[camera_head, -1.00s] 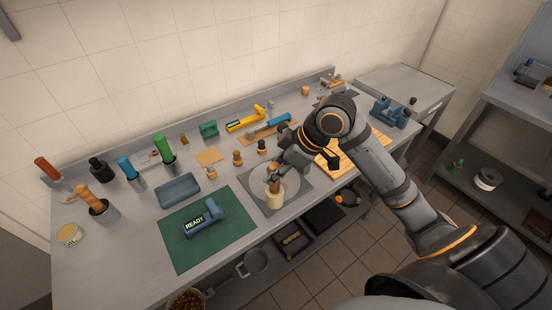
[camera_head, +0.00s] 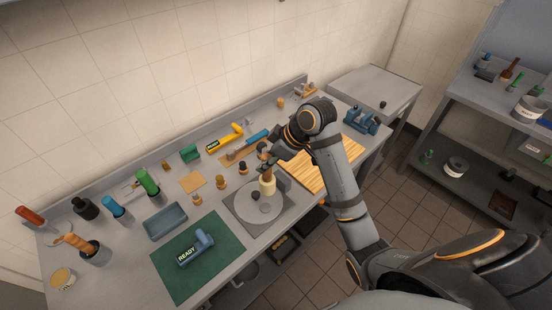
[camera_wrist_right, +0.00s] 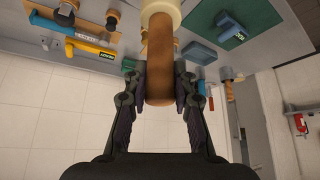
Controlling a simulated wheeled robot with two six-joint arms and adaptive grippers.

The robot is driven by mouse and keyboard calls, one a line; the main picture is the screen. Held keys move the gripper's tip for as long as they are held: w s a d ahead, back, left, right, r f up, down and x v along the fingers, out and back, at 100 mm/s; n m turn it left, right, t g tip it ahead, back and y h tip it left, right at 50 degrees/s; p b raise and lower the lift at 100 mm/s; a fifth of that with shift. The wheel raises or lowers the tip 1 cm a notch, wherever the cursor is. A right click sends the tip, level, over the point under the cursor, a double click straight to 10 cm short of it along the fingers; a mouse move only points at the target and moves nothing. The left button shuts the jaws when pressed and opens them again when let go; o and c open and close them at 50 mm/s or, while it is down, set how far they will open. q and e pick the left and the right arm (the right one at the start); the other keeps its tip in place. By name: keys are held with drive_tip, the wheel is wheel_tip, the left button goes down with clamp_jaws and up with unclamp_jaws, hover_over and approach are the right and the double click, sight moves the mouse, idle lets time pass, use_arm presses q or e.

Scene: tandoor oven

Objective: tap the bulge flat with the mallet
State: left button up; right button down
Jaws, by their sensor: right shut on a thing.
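The mallet has a cream head (camera_head: 267,186) and a brown wooden handle. My right gripper (camera_head: 268,166) is shut on the handle. In the right wrist view my gripper (camera_wrist_right: 161,92) has a finger on each side of the brown handle (camera_wrist_right: 160,60), with part of the cream head (camera_wrist_right: 161,8) at the top edge. The head appears over the far side of a round grey disc (camera_head: 262,212) on a grey square plate (camera_head: 286,205). A small dark spot or knob (camera_head: 256,196) shows beside the head; I cannot tell whether it is the bulge. My left gripper is out of view.
Cups with coloured handles stand at the left.

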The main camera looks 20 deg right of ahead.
sight(263, 179)
drive_tip(key=shift+w+a+r+p, duration=0.2)
drive_tip(key=shift+a+r+p, duration=0.15)
drive_tip(key=shift+r, duration=0.15)
drive_tip(key=shift+a, duration=0.2)
drive_tip(key=shift+w+f, duration=0.1)
drive_tip(key=shift+f, duration=0.05)
use_arm(q)
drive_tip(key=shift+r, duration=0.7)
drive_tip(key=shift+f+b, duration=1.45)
drive_tip(key=shift+b, duration=0.1)
use_arm(e)
drive_tip(key=shift+f, duration=3.55)
use_arm(q)
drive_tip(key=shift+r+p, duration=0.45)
drive_tip(key=shift+p, duration=0.05)
